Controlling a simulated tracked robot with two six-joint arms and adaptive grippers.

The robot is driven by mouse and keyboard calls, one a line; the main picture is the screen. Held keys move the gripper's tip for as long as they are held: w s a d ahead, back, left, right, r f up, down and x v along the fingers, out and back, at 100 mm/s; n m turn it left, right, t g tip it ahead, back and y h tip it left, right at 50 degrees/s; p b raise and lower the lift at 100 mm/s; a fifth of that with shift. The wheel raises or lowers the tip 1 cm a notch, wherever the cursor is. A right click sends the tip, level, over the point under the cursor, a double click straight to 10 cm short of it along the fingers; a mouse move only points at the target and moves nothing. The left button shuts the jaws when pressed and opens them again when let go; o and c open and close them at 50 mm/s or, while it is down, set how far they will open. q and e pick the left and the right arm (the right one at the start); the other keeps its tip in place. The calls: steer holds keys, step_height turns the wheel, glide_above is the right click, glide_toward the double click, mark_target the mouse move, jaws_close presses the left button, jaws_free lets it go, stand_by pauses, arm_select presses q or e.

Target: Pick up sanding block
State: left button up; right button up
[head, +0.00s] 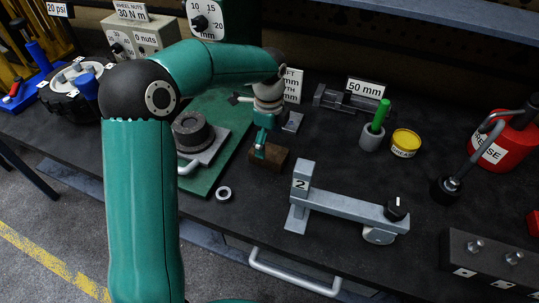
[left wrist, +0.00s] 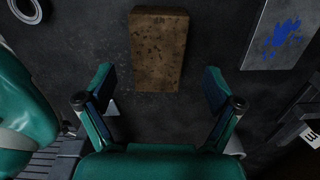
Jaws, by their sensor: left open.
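The sanding block is a brown rectangular block (head: 270,158) on the dark bench top, right of the green mat. It also shows in the left wrist view (left wrist: 159,48), lying flat with its long side up the picture. My left gripper (head: 260,151) is just above the block's left end in the head view. In the left wrist view my left gripper (left wrist: 161,83) is open, its two fingers apart on either side of the block's near end, with nothing held. Whether a finger touches the block cannot be told. My right gripper is not in view.
A grey metal arm marked 2 (head: 345,207) stands close to the right of the block. A metal ring (head: 223,193) lies in front of the green mat (head: 206,181). A plate with blue smears (left wrist: 282,36) lies beside the block. A yellow tin (head: 405,143) stands further right.

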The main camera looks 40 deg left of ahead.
mark_target(269, 150)
arm_select(q)
steer(key=shift+s+f+p, duration=0.1)
steer(key=shift+f+p, duration=0.35)
steer(key=shift+f, duration=1.85)
steer(key=c, duration=1.4)
steer(key=shift+o, duration=0.2)
steer(key=shift+r, duration=0.1)
step_height(269, 150, up, 20)
steer(key=o, duration=0.7)
steer(key=shift+c, duration=0.2)
steer(key=c, duration=0.4)
steer(key=shift+d, duration=0.1)
